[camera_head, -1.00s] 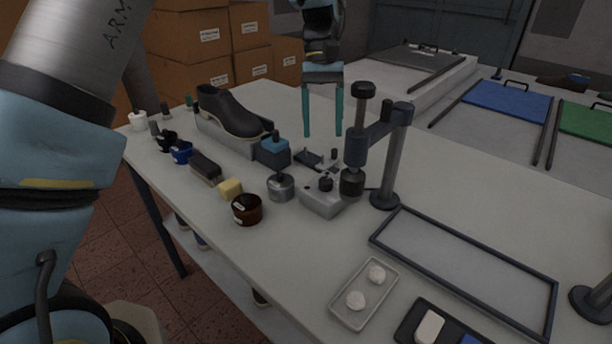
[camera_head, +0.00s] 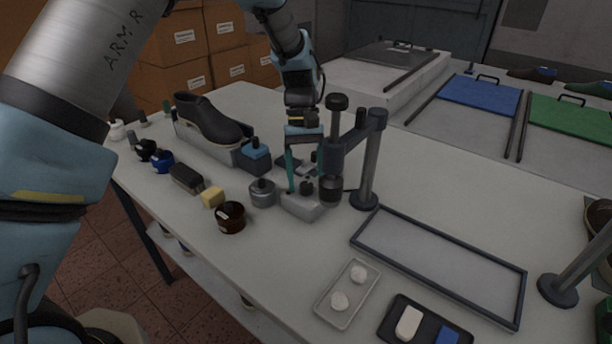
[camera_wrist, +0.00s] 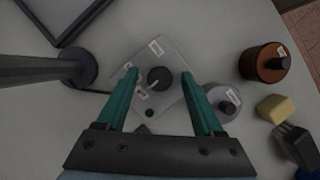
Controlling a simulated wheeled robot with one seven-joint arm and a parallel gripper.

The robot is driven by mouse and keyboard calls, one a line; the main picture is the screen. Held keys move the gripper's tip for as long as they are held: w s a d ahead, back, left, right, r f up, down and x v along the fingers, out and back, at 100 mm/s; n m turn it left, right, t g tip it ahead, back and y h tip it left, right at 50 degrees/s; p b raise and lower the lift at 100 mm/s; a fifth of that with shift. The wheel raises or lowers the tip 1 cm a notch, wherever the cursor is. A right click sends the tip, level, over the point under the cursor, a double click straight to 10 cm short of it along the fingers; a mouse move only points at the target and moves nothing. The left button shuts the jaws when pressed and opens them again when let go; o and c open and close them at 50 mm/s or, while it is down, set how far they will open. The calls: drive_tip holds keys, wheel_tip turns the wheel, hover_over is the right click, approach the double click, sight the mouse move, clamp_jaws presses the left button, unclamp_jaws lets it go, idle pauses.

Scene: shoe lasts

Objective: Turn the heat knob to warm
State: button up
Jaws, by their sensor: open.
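A grey heater box (camera_head: 302,207) with a dark round knob (camera_head: 306,186) on top sits on the table, beside the post of a stand. In the wrist view the knob (camera_wrist: 160,79) is on the pale box top (camera_wrist: 173,52), with small white labels around it, too blurred to read. My gripper (camera_wrist: 159,73) is open, with one teal fingertip on each side of the knob and gaps visible between. In the head view my gripper (camera_head: 304,180) reaches down over the box; its right finger is mostly hidden. Contact with the box cannot be told.
The dark stand (camera_head: 367,165) with its arm and cylinder is close to my gripper's right. A silver jar (camera_head: 262,193), a brown jar (camera_head: 231,218) and a yellow block (camera_head: 213,197) are to the left. An empty rectangular frame (camera_head: 437,262) lies at the right front.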

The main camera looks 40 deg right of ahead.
clamp_jaws()
idle(0.5)
